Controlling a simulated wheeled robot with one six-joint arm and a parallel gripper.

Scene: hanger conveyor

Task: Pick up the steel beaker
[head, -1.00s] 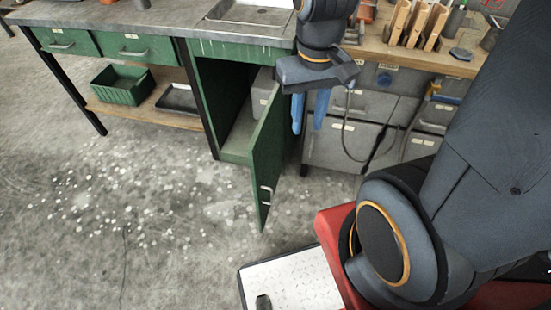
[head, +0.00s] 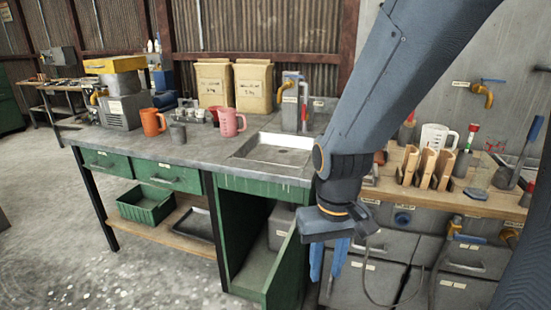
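A small grey, metal-looking beaker (head: 178,133) stands upright on the grey workbench (head: 130,143), in front of several small containers and just right of an orange jug (head: 153,122). A pink jug (head: 230,122) stands to its right. My gripper (head: 326,272) points down in front of the open cabinet, right of and lower than the beaker. Its two blue fingers are apart, with nothing seen between them. Another grey cup (head: 503,177) stands on the wooden bench at the right; I cannot tell its material.
A sink (head: 275,150) with a tap is set in the workbench. Two paper bags (head: 253,88) stand behind it. The green cabinet door (head: 285,270) hangs open beside my gripper. Wooden holders (head: 427,167) stand on the right bench. The floor at left is clear.

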